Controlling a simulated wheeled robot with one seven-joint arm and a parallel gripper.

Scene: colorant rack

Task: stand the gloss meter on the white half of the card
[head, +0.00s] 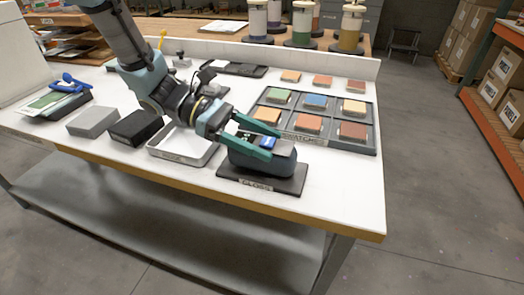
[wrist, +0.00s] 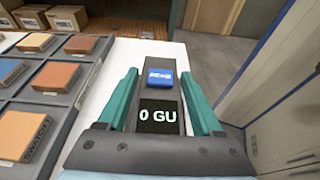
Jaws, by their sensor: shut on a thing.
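The gloss meter (head: 283,166) is a dark block with a blue patch on top, standing upright on a dark labelled base plate (head: 292,187) near the table's front right. In the wrist view the meter (wrist: 146,128) shows a display reading 0 GU. My gripper (head: 275,146) has its teal fingers on both sides of the meter and is shut on it; the fingers also show in the wrist view (wrist: 158,77). A board with a part green, part white sheet (head: 43,103) lies at the far left. I cannot tell whether it is the card.
A grey swatch rack (head: 372,150) with several coloured blocks stands behind and right of the meter. A shallow white tray (head: 205,160), a black box (head: 135,128) and a grey block (head: 93,121) lie left. The right front table corner is clear.

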